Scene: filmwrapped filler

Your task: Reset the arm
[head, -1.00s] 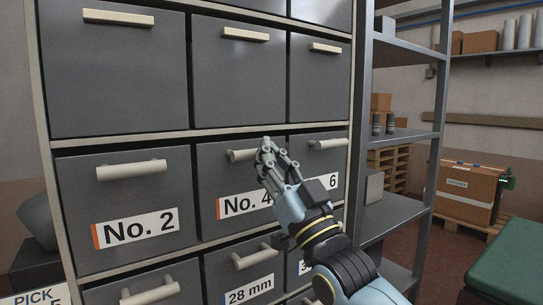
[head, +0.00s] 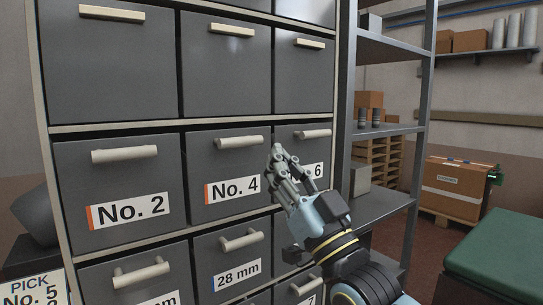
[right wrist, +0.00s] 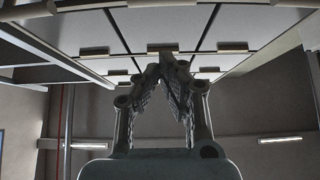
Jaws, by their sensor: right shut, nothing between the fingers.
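My right gripper (head: 276,152) is raised in front of the drawer cabinet (head: 120,126), its fingertips together and empty. In the head view it overlaps the drawer front (head: 285,174) whose label is partly hidden and shows a 6. Left of it is the No. 4 drawer (head: 200,170) with its pale handle (head: 238,143). The right wrist view also shows my right gripper (right wrist: 165,62) with its fingertips meeting and the cabinet fronts beyond. I cannot tell the exact gap to the drawers. My left gripper is not in view.
A grey metal shelf rack (head: 386,130) stands right of the cabinet. A green-topped surface (head: 500,262) is at the lower right. A cardboard box (head: 455,189) on a pallet stands behind. A PICK sign (head: 32,289) is at the lower left.

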